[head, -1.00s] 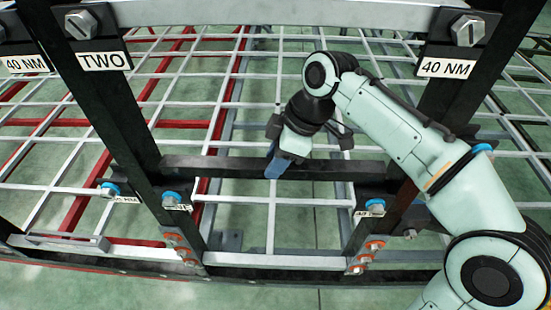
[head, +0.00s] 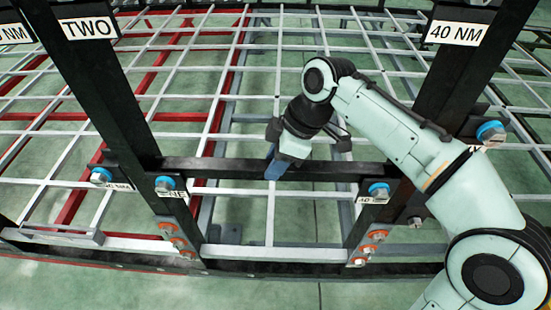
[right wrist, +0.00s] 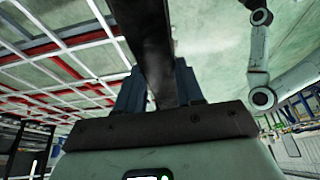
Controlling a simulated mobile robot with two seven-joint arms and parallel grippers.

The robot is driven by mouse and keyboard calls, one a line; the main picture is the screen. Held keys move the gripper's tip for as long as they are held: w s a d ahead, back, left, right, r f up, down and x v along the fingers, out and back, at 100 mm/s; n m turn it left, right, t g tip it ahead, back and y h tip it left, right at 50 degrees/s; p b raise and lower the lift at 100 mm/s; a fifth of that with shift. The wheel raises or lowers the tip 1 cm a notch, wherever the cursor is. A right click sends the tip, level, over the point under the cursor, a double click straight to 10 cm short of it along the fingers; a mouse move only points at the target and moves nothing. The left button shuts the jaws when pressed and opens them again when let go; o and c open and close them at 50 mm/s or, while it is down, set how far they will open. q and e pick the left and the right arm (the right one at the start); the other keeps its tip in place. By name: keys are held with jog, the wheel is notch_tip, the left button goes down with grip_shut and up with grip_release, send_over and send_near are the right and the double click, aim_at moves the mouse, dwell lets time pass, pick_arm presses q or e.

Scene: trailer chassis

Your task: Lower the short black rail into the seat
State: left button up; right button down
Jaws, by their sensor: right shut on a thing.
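The short black rail (head: 225,167) lies roughly level across the gap between two dark slanted posts in the head view. My right gripper (head: 274,172) is shut on it near its middle, blue fingers pointing down. In the right wrist view, the rail (right wrist: 150,50) runs between the two blue fingers (right wrist: 158,88). Brackets with blue-headed bolts stand just below and in front of the rail ends, at left (head: 166,185) and right (head: 379,190). I cannot tell whether the rail ends touch the seat. My left gripper is not in view.
The left post (head: 95,85) carries a "TWO" label, and the right post (head: 450,90) a "40 NM" label. A pale grid (head: 270,100) with red beams lies behind. A dark front beam (head: 270,269) crosses below, with orange-ringed bolts (head: 172,236) above it.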

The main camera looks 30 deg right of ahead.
jog(key=shift+f, duration=0.25)
dwell(0.3)
jog(key=c, duration=0.6)
grip_release()
jog(key=p+v, duration=0.1)
jog(key=v, duration=0.6)
jog(key=shift+r, duration=0.3)
jog(key=shift+s, duration=0.1)
